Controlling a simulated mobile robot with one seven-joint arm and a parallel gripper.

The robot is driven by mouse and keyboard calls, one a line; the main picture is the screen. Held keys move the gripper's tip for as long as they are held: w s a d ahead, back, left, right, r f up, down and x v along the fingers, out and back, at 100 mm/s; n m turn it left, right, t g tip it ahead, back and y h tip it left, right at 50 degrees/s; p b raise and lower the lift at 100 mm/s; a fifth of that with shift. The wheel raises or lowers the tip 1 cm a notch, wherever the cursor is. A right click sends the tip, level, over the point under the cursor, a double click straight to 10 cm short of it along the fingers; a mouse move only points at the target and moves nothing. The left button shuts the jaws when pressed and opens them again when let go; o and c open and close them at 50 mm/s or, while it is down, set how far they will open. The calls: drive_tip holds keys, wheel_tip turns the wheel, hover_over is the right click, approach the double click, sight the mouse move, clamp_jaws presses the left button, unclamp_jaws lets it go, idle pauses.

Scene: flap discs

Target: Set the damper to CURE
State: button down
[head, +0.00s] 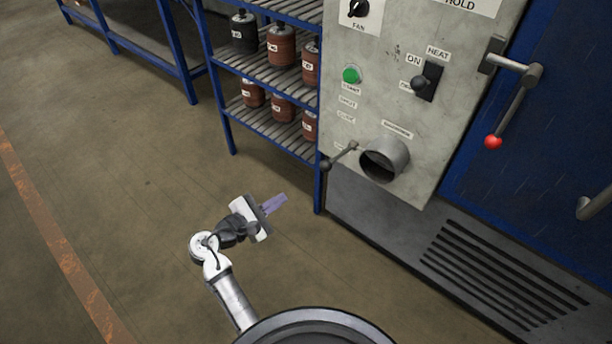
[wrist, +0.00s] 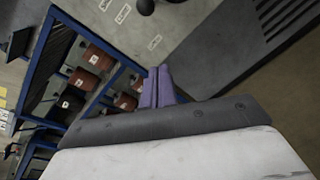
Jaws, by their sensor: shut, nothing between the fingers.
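The damper is a round grey duct stub (head: 384,160) low on the grey control panel. Its lever (head: 343,158) points left and slightly down, ending in a dark ball knob near the lowest small label. Several small labels (head: 346,111) run up the panel left of the duct; their text is too small to read surely. My gripper (head: 280,201) is shut and empty, apart from the lever, below and left of it. In the wrist view its purple fingers (wrist: 156,86) are together, and a dark ball (wrist: 146,6), likely the lever's knob, shows at the top edge.
A blue shelf rack (head: 231,122) with several brown and dark jars stands left of the panel. Right of the duct are a heat switch (head: 427,82) and a red-tipped door handle (head: 507,112). A vented grey plinth (head: 440,250) lies below. The floor at left is clear.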

drive_tip(key=w+d+r+n+p, duration=0.1)
drive_tip(key=w+d+r+p, duration=0.1)
drive_tip(key=w+d, duration=0.5)
drive_tip(key=shift+d+p, duration=0.45)
drive_tip(key=shift+d, duration=0.25)
drive_tip(key=shift+r, duration=0.1)
wheel_tip(320, 180, up, 3)
drive_tip(key=p, duration=0.6)
drive_tip(key=shift+w+g+p, duration=0.1)
drive_tip(key=shift+g+p, duration=0.2)
drive_tip(key=shift+f+y, duration=0.25)
drive_tip(key=shift+y, duration=0.05)
